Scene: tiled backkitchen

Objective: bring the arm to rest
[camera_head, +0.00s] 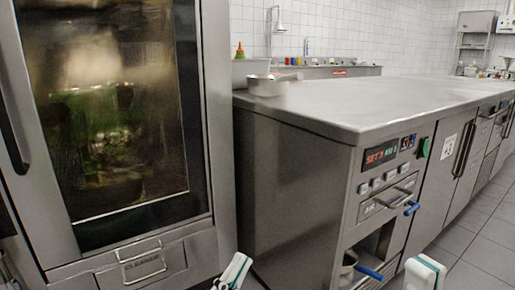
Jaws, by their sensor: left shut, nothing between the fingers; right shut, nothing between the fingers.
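My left gripper (232,273) shows at the bottom edge, left of centre, in front of the gap between the oven and the counter. My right gripper (425,273) shows at the bottom edge further right, in front of the counter's lower doors. Only small white and dark green parts of each are in view; the rest is cut off by the frame. Both are shut with nothing held. Neither visibly touches anything.
A steel oven (222,130) with a dark glass door stands at the left. A steel counter (380,98) with a control panel and blue-handled fittings runs to the right. A metal pan (268,86) sits on its back left corner. Tiled floor (487,235) is clear at right.

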